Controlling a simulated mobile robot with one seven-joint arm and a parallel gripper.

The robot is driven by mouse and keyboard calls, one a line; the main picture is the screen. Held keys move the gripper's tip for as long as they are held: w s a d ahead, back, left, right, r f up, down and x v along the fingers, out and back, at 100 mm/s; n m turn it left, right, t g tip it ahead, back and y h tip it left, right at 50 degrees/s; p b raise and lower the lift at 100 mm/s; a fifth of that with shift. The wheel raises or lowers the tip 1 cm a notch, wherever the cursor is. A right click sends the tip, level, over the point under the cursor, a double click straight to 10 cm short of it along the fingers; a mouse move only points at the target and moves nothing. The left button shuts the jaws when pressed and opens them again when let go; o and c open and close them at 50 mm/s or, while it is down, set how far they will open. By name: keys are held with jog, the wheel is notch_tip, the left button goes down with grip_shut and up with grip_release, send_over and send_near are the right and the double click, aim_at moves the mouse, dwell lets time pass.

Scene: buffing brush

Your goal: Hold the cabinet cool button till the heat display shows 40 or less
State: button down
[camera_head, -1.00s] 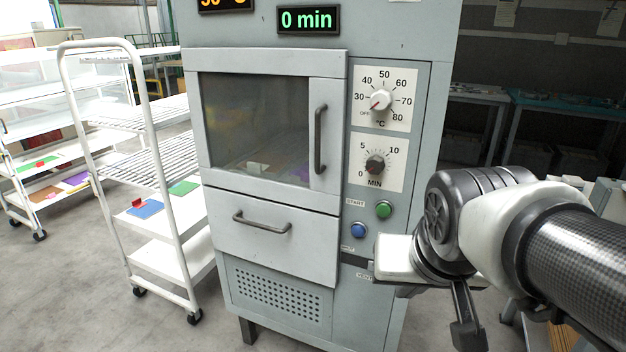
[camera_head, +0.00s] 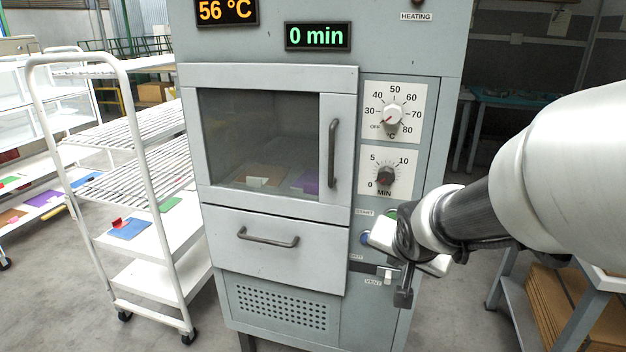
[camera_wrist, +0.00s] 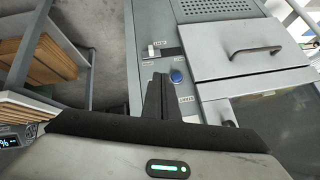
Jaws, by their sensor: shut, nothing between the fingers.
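The cabinet (camera_head: 220,225) stands in the middle of the head view. Its orange heat display (camera_head: 227,11) reads 56 °C. A blue button (camera_head: 365,238) sits low on the control panel, partly covered by my gripper; it shows clearly in the wrist view (camera_wrist: 176,76). A small label beside it is too blurred to read. My gripper (camera_wrist: 160,78) is shut and empty, its fingertips close beside the blue button in the wrist view. I cannot tell whether they touch the panel. The green button (camera_head: 393,214) is partly hidden by my gripper.
A vent switch (camera_head: 388,272) is just below the buttons. The temperature dial (camera_head: 393,114) and minute dial (camera_head: 386,175) are above. The green timer (camera_head: 317,36) reads 0 min. A white rack cart (camera_head: 130,270) stands left; a bench (camera_head: 520,290) stands right.

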jog(key=w+a+f+m+t+y+p, duration=0.3)
jog(key=w+f+m+y+p, duration=0.3)
jog(key=f+m, duration=0.5)
jog(key=shift+w+a+t, duration=0.4)
jog(key=shift+w+a, duration=0.05)
jog(key=shift+w, duration=0.45)
send_near(362, 242)
jog(key=shift+w+a+f, duration=0.6)
jog(key=shift+w+f, duration=0.1)
jog(key=shift+w, duration=0.1)
jog(key=shift+w+a+f, duration=0.65)
jog(key=shift+w+f, duration=0.1)
jog(key=shift+w, duration=0.05)
jog(key=shift+w, duration=0.1)
jog(key=shift+w+d+p, duration=0.1)
jog(key=shift+w+p, duration=0.2)
jog(key=shift+p, duration=0.05)
jog(key=shift+w+d, duration=0.2)
jog(key=shift+w, duration=0.3)
dwell(3.1)
